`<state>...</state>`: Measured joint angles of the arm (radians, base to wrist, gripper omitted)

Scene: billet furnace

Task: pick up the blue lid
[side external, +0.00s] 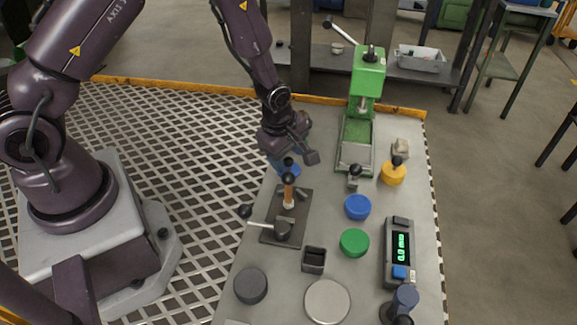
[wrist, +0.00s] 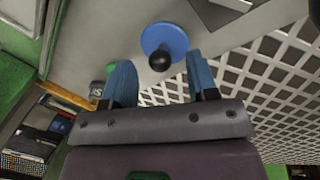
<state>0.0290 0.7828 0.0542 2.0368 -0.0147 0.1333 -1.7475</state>
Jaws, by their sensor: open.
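The blue lid (wrist: 166,35) is a round disc with a black ball knob. In the wrist view it lies flat on the grey table, and its knob shows near the gap between my fingertips. My gripper (wrist: 160,68) is open, with one finger on each side and nothing held. In the side view my gripper (side external: 292,156) is over the far left part of the table, just above the blue lid (side external: 293,172), which it partly hides. I cannot tell the exact height between fingers and knob.
A dark plate fixture (side external: 268,232) with a copper post and levers stands just in front of the lid.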

